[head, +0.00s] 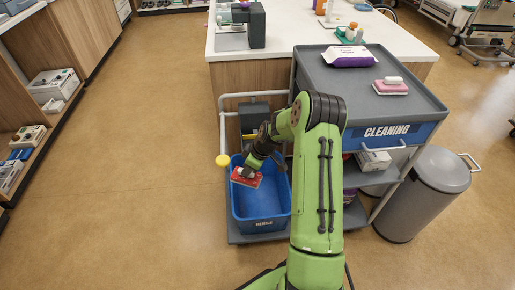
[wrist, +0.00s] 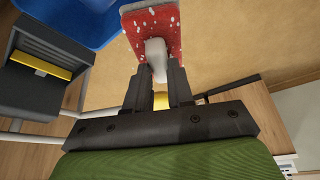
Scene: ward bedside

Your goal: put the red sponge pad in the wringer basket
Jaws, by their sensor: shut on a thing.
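The red sponge pad (head: 246,179) with pale specks is in my gripper (head: 248,170), over the blue bucket. In the wrist view my gripper (wrist: 155,78) is shut on the pad's white grip, and the red speckled pad (wrist: 152,28) sticks out beyond the fingertips. The wringer basket seems to be the dark grey box (head: 254,117) behind the bucket on the cart. It appears in the wrist view as a dark grey box (wrist: 35,95) with a yellow bar, left of my gripper. Its inside is partly hidden.
The blue bucket (head: 262,212) stands on the cart's low platform. The cart's grey top (head: 350,90) holds a purple-and-white pack (head: 352,57) and a pink pad (head: 390,87). A white rail (head: 222,125) with a yellow knob stands left of the basket. A grey bin (head: 420,195) stands right.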

